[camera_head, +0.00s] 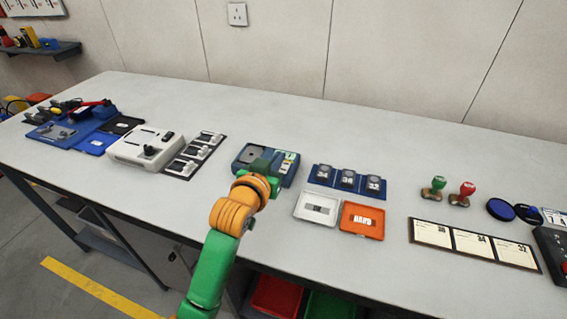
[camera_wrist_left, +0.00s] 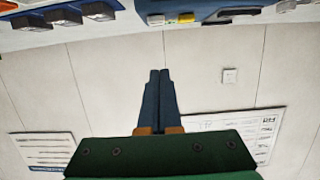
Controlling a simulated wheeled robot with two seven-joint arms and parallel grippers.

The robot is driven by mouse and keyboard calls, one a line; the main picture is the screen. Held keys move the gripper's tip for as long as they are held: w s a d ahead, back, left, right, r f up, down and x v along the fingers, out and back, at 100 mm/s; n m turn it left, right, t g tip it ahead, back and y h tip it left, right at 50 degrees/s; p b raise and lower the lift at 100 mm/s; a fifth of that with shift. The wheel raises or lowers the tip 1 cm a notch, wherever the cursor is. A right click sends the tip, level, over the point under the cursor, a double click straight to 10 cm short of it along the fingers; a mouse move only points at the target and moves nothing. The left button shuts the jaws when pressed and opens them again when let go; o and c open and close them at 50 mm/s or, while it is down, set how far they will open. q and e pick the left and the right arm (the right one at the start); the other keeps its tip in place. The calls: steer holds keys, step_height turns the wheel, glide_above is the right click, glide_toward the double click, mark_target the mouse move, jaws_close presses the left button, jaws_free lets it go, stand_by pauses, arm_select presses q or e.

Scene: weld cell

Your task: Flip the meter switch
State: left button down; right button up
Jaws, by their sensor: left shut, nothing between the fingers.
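A blue box-shaped device (camera_head: 240,166) with a grey round part and pale panels stands near the middle of the table. It looks like the meter, but its switch cannot be made out. My left gripper (camera_head: 262,166) is over this device and hides part of its middle; whether it touches is unclear. In the left wrist view my left gripper (camera_wrist_left: 160,74) has its two dark fingers together with nothing between them. A blue casing edge (camera_wrist_left: 152,6) shows beyond the fingertips at the top of that view. My right gripper is not seen.
A white box (camera_head: 128,151) and a dark strip of modules (camera_head: 207,146) stand left. The table behind is clear up to the wall.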

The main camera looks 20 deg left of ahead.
mark_target(284, 169)
arm_select(q)
steer(key=x, duration=0.3)
steer(key=shift+w, duration=0.35)
steer(key=f, duration=0.3)
steer(key=shift+w+f, duration=0.35)
steer(key=shift+w, duration=0.05)
steer(key=shift+f, duration=0.3)
steer(key=p, duration=0.2)
steer(key=shift+r+g+p, duration=0.25)
steer(key=shift+g+p, duration=0.05)
steer(key=shift+f+b, duration=0.4)
steer(key=shift+f, duration=0.05)
steer(key=shift+w, duration=0.1)
